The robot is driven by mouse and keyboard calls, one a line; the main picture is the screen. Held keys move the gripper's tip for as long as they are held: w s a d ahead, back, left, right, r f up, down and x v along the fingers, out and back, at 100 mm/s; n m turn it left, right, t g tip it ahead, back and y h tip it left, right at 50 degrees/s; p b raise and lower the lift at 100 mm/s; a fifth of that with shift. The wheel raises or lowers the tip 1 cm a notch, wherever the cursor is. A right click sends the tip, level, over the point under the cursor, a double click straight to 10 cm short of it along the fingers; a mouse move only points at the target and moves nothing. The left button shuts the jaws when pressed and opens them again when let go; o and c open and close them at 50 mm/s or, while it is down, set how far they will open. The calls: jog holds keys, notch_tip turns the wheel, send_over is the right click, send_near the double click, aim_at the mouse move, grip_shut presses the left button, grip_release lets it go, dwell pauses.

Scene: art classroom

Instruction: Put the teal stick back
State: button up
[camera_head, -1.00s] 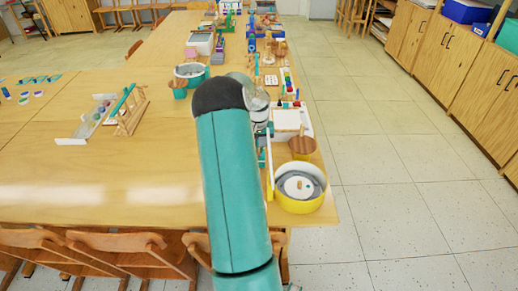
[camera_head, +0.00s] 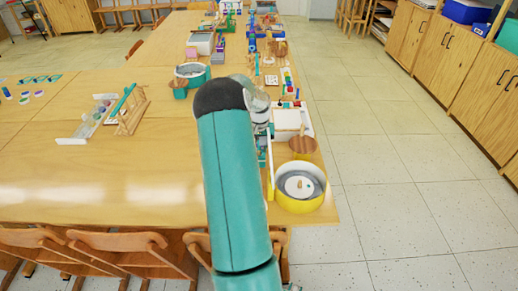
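A teal stick (camera_head: 123,103) lies slanted along a small wooden rack (camera_head: 132,112) on the left part of the table. Another thin upright teal piece (camera_head: 257,65) shows just beyond my arm; I cannot tell if it is a separate stick or part of something. My arm's large teal link fills the middle of the view. Its grey wrist part (camera_head: 260,108) reaches over the table's right side, among items there. My gripper's fingers are hidden or too small to make out, so whether they hold anything does not show.
A yellow round container (camera_head: 299,205) stands at the table's near right corner, with a wooden cup (camera_head: 303,146) and a white tray (camera_head: 291,121) behind it. A teal round container (camera_head: 193,72) stands left of my arm. The near left tabletop (camera_head: 90,180) is clear; chairs line the front edge.

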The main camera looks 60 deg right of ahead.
notch_tip(320, 180, up, 12)
jog(key=shift+f, duration=0.25)
jog(key=w+a+r+n+t, duration=0.15)
jog(key=w+a+r, duration=0.3)
jog(key=a, duration=0.55)
jog(key=w+a+r+n, duration=0.25)
jog(key=a+r, duration=0.25)
jog(key=a, duration=0.4)
jog(key=w+a+r+n+t, duration=0.1)
jog(key=w+a+r, duration=0.35)
jog(key=a, duration=0.55)
jog(key=s+a+n+t, duration=0.1)
jog(key=s+a+n, duration=0.2)
jog(key=a, duration=1.1)
jog(key=s+a+r+n+t, duration=0.1)
jog(key=s+a+n, duration=0.3)
jog(key=s+a, duration=0.5)
jog(key=a+t, duration=0.1)
jog(key=a, duration=0.4)
jog(key=shift+a+r+n, duration=0.25)
jog(key=shift+r+n, duration=0.05)
